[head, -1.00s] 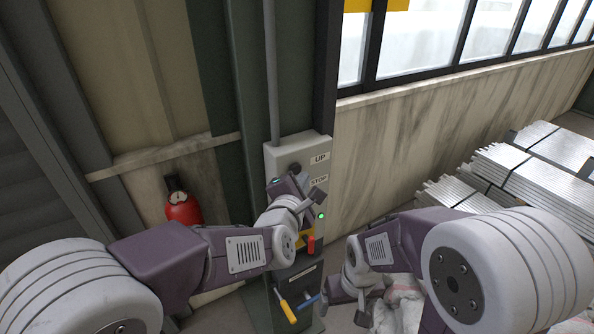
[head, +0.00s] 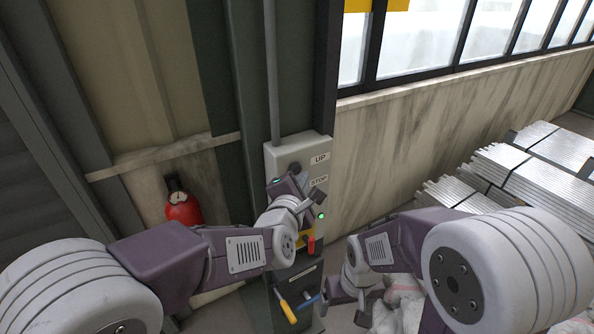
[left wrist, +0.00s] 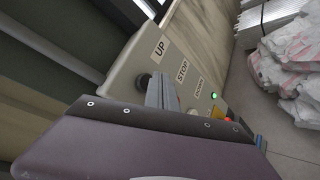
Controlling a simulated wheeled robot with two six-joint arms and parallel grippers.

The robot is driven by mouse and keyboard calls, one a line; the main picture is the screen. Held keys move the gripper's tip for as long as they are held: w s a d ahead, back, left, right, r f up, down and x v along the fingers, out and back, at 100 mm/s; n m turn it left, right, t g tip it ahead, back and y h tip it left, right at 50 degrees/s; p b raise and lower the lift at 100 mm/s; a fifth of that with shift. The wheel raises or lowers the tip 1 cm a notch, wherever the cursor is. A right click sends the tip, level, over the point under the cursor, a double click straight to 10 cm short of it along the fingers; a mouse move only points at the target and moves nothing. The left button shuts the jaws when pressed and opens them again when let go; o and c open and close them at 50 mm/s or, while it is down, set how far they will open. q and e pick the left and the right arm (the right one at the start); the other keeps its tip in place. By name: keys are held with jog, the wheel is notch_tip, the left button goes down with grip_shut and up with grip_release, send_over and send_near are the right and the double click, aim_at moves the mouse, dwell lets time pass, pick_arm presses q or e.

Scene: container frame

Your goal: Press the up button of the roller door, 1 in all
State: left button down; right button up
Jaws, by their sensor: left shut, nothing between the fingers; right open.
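A grey control box (head: 283,150) is mounted on the dark post, with labels for UP, STOP and DOWN. The dark round up button (left wrist: 143,81) sits beside the UP label (left wrist: 160,48) in the left wrist view; it also shows in the head view (head: 295,168). My left gripper (head: 289,186) is shut and empty in front of the box. Its fingers (left wrist: 161,91) appear close to the up button and cover the area beside STOP. I cannot tell whether they touch the button. My right gripper (head: 352,298) is open and empty, lower and to the right.
A green light (head: 321,216) glows on the box. A red extinguisher (head: 183,210) is to the left. Stacked metal sheets (head: 540,170) and pale sacks (head: 400,305) are on the right.

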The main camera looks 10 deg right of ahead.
dwell(0.3)
pick_arm(q)
jog(key=shift+w+a+b, duration=0.15)
jog(key=shift+w+b, duration=0.25)
jog(key=shift+b, duration=0.05)
